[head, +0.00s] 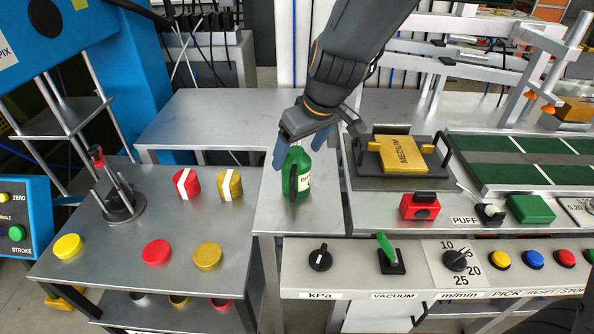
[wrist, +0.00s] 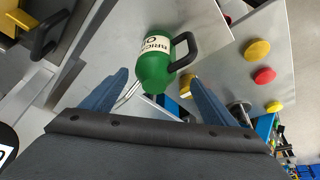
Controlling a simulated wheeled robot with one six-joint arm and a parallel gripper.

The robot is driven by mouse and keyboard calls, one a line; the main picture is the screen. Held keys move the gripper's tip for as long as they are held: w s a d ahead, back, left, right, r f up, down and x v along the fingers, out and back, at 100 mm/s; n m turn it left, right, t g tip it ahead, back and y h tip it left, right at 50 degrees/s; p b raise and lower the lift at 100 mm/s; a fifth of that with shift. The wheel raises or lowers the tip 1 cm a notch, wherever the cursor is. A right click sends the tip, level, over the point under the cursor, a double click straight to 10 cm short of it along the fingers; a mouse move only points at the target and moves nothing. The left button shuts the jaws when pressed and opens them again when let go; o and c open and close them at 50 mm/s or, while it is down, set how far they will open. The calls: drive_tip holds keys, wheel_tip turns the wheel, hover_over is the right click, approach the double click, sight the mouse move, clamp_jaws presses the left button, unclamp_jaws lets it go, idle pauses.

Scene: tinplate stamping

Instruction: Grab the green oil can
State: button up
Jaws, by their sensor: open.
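The green oil can (head: 297,178) stands upright on the narrow grey table between the left bench and the control panel. It has a dark handle and a pale label. In the wrist view the green oil can (wrist: 156,62) lies ahead of and between my two blue fingers, with its black handle to the right. My gripper (head: 288,150) is at the top of the can in the head view, its fingers partly hiding the can's upper part. My gripper (wrist: 158,85) is open, with visible room on both sides of the can. I cannot tell whether a finger touches it.
On the left bench (head: 130,240) are red and yellow tins and a black stand (head: 122,204). Right of the can are a black fixture with a yellow block (head: 404,154), a red block (head: 420,207) and a panel with knobs (head: 320,257). The table behind is clear.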

sight(298, 164)
drive_tip(key=x, duration=0.3)
drive_tip(key=d+x, duration=0.1)
drive_tip(key=x, duration=0.1)
drive_tip(key=shift+w+f, duration=0.15)
drive_tip(key=shift+f, duration=0.3)
drive_tip(key=shift+w+a+f, duration=0.15)
drive_tip(key=shift+a+f, duration=0.05)
drive_tip(key=shift+f, duration=0.3)
drive_tip(key=shift+c, duration=0.3)
drive_tip(key=c, duration=1.5)
drive_tip(key=shift+r, duration=0.1)
drive_tip(key=shift+c, duration=0.2)
